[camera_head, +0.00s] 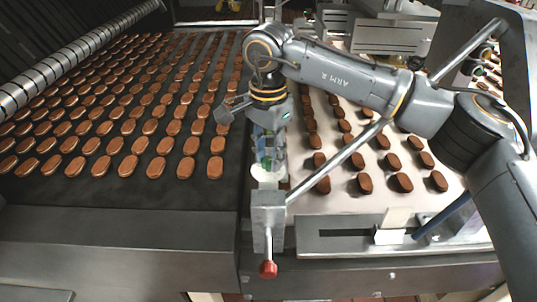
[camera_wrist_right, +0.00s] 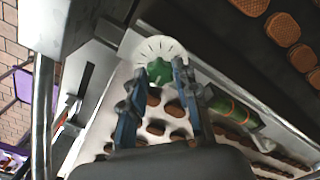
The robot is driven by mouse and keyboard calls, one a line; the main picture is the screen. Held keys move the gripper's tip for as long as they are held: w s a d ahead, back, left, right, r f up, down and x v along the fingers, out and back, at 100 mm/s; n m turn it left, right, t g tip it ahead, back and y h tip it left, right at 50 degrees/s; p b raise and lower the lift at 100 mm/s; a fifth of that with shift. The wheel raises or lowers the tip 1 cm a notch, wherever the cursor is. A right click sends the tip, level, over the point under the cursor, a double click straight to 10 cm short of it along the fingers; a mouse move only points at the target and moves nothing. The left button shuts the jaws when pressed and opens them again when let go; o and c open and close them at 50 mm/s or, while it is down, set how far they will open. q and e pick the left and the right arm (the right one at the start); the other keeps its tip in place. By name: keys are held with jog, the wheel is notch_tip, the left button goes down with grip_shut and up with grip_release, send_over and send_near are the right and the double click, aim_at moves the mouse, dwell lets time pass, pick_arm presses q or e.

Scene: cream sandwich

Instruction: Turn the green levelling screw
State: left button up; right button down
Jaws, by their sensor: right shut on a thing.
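The green levelling screw (camera_wrist_right: 159,71) shows in the right wrist view, in front of a white dial (camera_wrist_right: 172,47) with dark marks around its edge. My right gripper (camera_wrist_right: 159,72) has its two blue-grey fingers on either side of the green screw and is shut on it. In the head view my right gripper (camera_head: 268,150) points down at the gap between the two belts. The white dial (camera_head: 267,173) sits just below it there, and the gripper mostly hides the screw. My left gripper is in neither view.
A dark belt (camera_head: 120,192) with rows of brown biscuits lies left, and a pale belt (camera_head: 330,200) with biscuits lies right. A metal bar with a red knob (camera_head: 268,269) stands in front. A green cylinder with orange bands (camera_wrist_right: 235,111) lies beside the gripper in the wrist view.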

aim_at(268, 160)
jog(key=shift+s+f, duration=0.1)
jog(key=shift+f, duration=0.1)
dwell(0.3)
jog(key=c, duration=1)
grip_release()
jog(key=shift+r, duration=0.1)
jog(key=shift+r, duration=0.1)
notch_tip(268, 160, up, 12)
